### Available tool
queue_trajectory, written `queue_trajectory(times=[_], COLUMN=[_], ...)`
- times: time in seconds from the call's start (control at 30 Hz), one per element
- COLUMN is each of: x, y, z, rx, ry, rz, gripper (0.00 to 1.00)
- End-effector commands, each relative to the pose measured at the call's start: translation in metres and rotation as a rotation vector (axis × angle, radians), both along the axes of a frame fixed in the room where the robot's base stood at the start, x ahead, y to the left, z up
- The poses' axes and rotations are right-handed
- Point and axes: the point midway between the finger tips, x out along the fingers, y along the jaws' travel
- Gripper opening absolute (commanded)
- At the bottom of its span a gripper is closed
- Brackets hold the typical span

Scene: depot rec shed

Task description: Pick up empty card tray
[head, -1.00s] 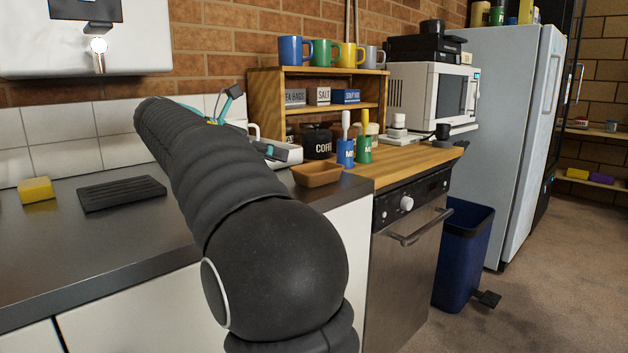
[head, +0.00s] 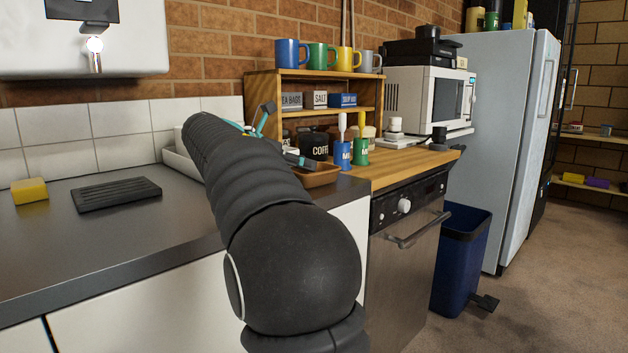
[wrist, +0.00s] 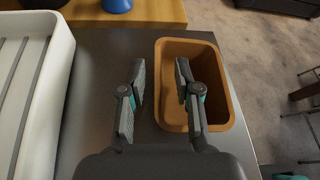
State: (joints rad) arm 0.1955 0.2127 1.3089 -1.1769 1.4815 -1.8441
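The card tray (head: 318,178) is a small brown open tray at the right end of the dark counter, partly behind my arm in the head view. In the wrist view the tray (wrist: 218,100) looks empty inside. My gripper (wrist: 160,66) is open above it. Its right finger is over the inside of the tray and its left finger is outside, over the counter, so the tray's left wall lies between them. I cannot tell how far the fingertips are above the rim. In the head view the gripper (head: 288,138) is partly hidden by my arm.
A white drying rack (wrist: 38,90) stands left of the gripper. A black coffee jar (head: 314,145) is close behind. The counter edge drops off right of the tray.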

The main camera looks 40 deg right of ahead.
Motion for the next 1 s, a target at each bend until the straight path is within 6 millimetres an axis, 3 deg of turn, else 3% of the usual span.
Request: queue_trajectory(times=[0.07,0.2,0.73,0.87,1.0], x=[0.0,0.0,0.0,0.0,0.0], y=[0.0,0.0,0.0,0.0,0.0], z=[0.0,0.0,0.007,0.021,0.049], rx=[0.0,0.0,-0.001,-0.001,-0.001], ry=[0.0,0.0,-0.001,-0.002,-0.004], rz=[0.0,0.0,0.0,-0.001,0.0], gripper=[0.3,0.0,0.0,0.0,0.0])
